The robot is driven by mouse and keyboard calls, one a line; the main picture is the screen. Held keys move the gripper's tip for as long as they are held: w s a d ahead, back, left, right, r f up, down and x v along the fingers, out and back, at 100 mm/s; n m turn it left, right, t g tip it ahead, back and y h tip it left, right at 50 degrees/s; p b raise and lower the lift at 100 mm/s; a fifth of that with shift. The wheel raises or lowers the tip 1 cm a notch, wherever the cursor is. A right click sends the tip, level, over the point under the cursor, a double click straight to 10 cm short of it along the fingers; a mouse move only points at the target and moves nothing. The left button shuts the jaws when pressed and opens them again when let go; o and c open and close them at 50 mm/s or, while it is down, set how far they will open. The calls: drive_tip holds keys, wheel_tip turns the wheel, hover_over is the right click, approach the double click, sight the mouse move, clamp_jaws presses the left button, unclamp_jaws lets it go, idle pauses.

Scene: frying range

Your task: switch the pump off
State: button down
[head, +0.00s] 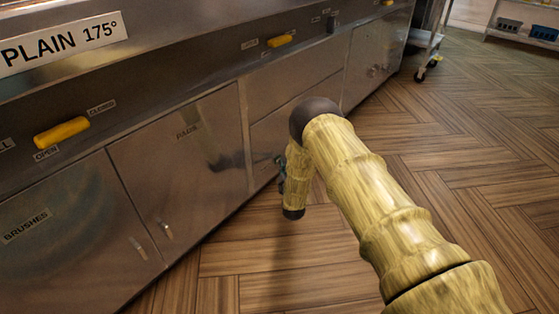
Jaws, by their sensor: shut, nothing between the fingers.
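No pump switch can be made out for certain in the head view. A small dark control (331,23) sits on the front panel of the range at the top middle, beside small labels too small to read. My arm reaches in from the lower right, bends at a dark elbow and hangs down in front of the cabinets. A small dark part of my gripper (281,175) shows at the left side of the lower arm link, near the cabinet front. It is shut and empty, and most of it is hidden behind the link. It is well below the front panel.
A yellow handle (61,133) lies between OPEN and CLOSED labels. More yellow handles (280,40) sit farther along the panel. A PLAIN 175° sign (62,43) is above. Steel cabinet doors (185,165) line the left. A wheeled cart (425,50) stands far back. The wooden floor (480,150) is clear.

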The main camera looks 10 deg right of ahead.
drive_tip(key=shift+s+d, duration=0.1)
drive_tip(key=s+d+p, duration=0.1)
drive_tip(key=s, duration=0.1)
drive_tip(key=s+d+p, duration=0.2)
drive_tip(key=shift+s+d, duration=0.25)
idle(0.4)
